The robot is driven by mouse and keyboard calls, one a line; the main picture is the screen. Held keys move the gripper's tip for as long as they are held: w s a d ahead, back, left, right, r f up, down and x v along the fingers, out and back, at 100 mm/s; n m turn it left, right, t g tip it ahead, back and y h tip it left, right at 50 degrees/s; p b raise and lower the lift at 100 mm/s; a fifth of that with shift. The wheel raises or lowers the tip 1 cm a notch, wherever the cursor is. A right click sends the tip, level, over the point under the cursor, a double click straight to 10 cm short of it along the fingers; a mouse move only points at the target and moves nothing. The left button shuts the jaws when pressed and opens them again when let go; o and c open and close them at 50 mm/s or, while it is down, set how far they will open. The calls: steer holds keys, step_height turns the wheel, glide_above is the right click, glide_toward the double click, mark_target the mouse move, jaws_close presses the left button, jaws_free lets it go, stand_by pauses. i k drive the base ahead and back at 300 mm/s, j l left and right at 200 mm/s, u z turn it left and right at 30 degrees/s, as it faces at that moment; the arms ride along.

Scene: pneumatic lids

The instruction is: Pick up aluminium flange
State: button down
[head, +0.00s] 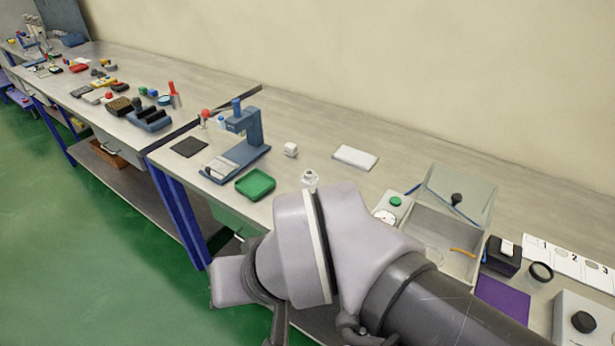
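A small silvery, stepped round part (310,179) stands on the bench just behind my arm; it looks like the aluminium flange, but it is too small to be sure. My arm's wrist links fill the lower middle of the head view and come close to its lower edge in the picture. My gripper's fingertips are not visible, so I cannot tell what they hold or how near they are to the part.
A blue press (248,135), green tray (255,184), white block (291,149) and white slab (355,157) stand on the bench. An open clear-lidded box (430,240), black box (503,255) and purple mat (502,299) lie right. Bare bench top lies behind the part.

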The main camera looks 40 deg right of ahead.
mark_target(309, 178)
steer(key=k+z, duration=0.1)
steer(key=z, duration=1.3)
